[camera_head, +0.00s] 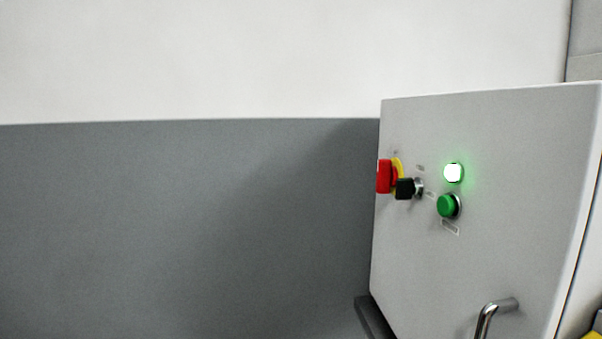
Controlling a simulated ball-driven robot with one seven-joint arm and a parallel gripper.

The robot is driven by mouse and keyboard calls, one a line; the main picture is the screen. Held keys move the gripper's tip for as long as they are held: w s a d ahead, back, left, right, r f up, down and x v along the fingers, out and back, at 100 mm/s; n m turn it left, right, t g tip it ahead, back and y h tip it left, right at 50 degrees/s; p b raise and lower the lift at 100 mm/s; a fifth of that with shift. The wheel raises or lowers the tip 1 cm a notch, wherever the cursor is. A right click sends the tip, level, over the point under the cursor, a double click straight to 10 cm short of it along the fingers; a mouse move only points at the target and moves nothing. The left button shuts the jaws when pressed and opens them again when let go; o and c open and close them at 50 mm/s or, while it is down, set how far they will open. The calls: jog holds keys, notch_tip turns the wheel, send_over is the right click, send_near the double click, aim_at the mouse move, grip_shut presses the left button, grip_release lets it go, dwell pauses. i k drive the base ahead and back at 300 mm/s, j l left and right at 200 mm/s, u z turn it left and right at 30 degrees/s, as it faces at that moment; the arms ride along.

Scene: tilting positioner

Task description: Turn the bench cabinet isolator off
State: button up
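The bench cabinet (520,200) is a light grey box on the right side of the head view, its front face seen at an angle. A red knob on a yellow backing (384,176) sits at the face's far left edge. A black knob (405,189) with a metal collar is just right of and below it, partly overlapping it. Which of these is the isolator I cannot tell for certain; the small labels are unreadable. A lamp (453,172) glows bright with a green halo. A green push button (447,206) is below it. My gripper is not in view.
A metal bar handle (492,316) sticks out low on the cabinet face. A dark ledge (374,318) shows at the cabinet's lower left. A grey and white wall (180,220) fills the left. A yellow thing (593,336) peeks in at the bottom right corner.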

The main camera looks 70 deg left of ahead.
aim_at(386, 175)
jog(key=u, duration=1.4)
